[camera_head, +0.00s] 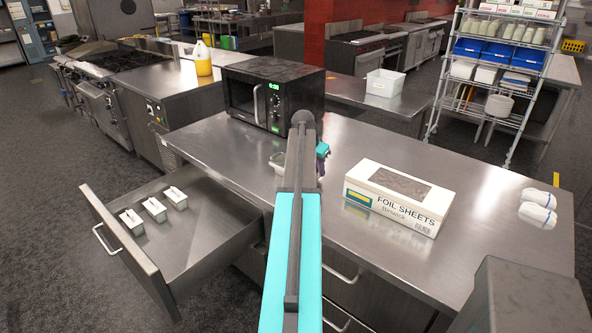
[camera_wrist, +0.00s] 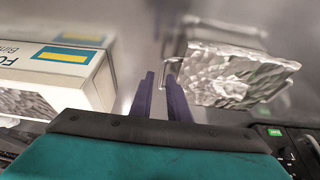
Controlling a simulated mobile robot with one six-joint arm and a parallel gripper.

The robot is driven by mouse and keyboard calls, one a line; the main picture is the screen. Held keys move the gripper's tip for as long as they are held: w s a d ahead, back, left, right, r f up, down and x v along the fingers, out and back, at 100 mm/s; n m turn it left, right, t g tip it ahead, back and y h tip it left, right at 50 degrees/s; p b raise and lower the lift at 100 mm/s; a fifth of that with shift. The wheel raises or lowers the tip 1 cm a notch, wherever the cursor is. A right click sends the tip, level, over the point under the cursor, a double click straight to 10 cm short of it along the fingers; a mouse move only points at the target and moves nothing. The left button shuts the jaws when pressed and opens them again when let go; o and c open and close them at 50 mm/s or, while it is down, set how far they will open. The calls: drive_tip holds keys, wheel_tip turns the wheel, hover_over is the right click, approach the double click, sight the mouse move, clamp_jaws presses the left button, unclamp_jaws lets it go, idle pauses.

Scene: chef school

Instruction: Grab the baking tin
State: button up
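The baking tin (camera_wrist: 240,75) is a shiny, crinkled foil tin on the steel counter, right of my gripper in the wrist view. In the head view only part of the tin (camera_head: 277,162) shows left of my arm; the rest is hidden behind it. My gripper (camera_wrist: 159,76) has two dark purple fingers with a gap between them and nothing seen in it. The right fingertip is close to the tin's left side; I cannot tell whether they touch. In the head view my gripper (camera_head: 321,172) is mostly hidden by my arm.
A foil sheets box (camera_head: 400,197) lies right of my gripper in the head view. A black microwave (camera_head: 272,93) stands behind on the counter. White rolled cloths (camera_head: 538,208) lie at the far right. An open drawer (camera_head: 190,245) holding small white containers juts out left.

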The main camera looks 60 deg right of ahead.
drive_tip(key=shift+d+f, duration=0.1)
drive_tip(key=shift+f, duration=0.1)
idle(0.3)
drive_tip(key=shift+p+x, duration=1.2)
drive_tip(key=shift+x, duration=1.3)
drive_tip(key=shift+w, duration=0.15)
clamp_jaws()
